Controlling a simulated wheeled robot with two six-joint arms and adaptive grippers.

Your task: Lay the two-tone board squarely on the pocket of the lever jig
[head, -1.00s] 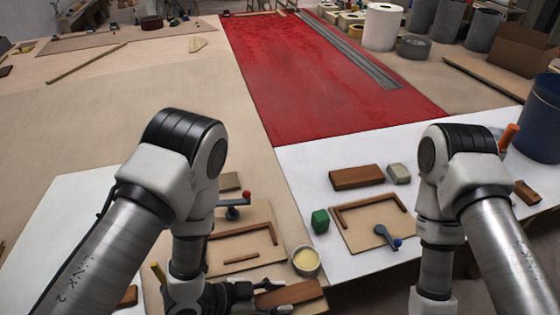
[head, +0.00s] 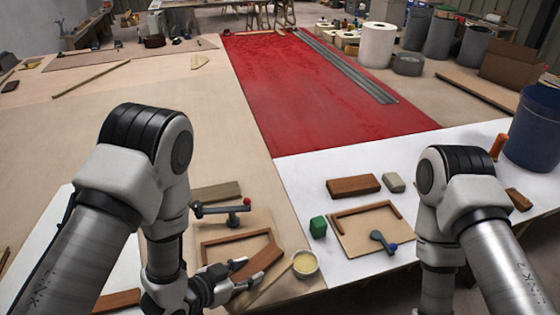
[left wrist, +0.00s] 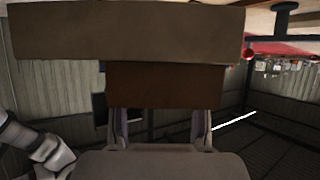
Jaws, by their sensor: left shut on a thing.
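My left gripper (head: 236,280) is shut on a reddish-brown board (head: 258,262), held at a slant over the lower right part of the left jig (head: 205,252). The board also shows between the fingers in the left wrist view (left wrist: 152,86). A wide grey-brown face (left wrist: 125,35) above it there may be its other tone; I cannot tell. The left jig has brown rails and a grey lever with a red knob (head: 247,201). A second jig (head: 365,235) with a blue-knobbed lever (head: 384,243) lies to the right. My right gripper is out of view.
A cup (head: 305,264) stands close right of the held board, with a tan strip beside it. A grey-brown piece (head: 215,192) lies behind the left jig.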

